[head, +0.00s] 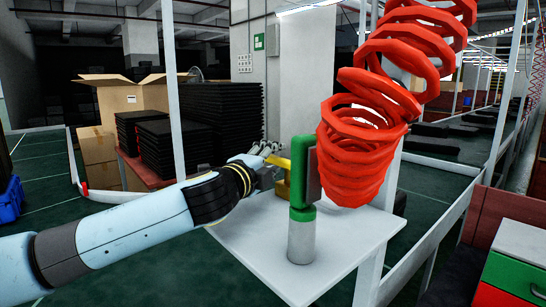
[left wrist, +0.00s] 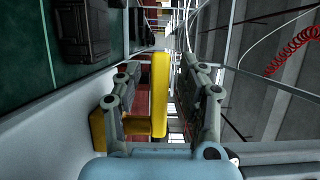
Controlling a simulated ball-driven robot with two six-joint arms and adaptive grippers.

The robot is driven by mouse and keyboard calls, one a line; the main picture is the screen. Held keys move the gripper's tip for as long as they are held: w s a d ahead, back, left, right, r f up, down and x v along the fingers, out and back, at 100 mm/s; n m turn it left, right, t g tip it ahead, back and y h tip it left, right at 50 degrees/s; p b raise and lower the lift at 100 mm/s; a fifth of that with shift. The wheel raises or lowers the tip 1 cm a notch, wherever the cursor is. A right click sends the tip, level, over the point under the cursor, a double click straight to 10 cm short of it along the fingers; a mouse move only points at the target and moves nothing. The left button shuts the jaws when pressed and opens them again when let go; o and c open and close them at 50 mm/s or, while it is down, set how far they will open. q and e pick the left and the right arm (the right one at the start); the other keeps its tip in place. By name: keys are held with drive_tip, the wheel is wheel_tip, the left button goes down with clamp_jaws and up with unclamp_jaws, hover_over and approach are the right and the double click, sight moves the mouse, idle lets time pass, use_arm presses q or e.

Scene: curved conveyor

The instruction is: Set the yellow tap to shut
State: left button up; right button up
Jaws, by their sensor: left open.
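The yellow tap (head: 283,187) is on the white table, partly hidden behind my left gripper and beside a green upright fitting. In the left wrist view its long yellow handle (left wrist: 160,95) stands between my two fingers, with its yellow body (left wrist: 97,130) at the lower left. My left gripper (head: 270,160) is at the tap, and its fingers also show in the left wrist view (left wrist: 160,80). The jaws are open around the handle, with a gap on the right finger's side. Contact on the left side is unclear. My right gripper is in no view.
The green fitting (head: 302,172) on a grey cylinder (head: 301,240) stands just right of the tap. A large red coiled hose (head: 360,150) hangs beside it. The white table (head: 262,240) has bare space in front. Black stacked trays (head: 220,122) and cardboard boxes (head: 125,97) stand behind.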

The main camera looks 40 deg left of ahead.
use_arm(q)
drive_tip(key=shift+w+a, duration=0.1)
drive_tip(key=shift+w, duration=0.2)
clamp_jaws()
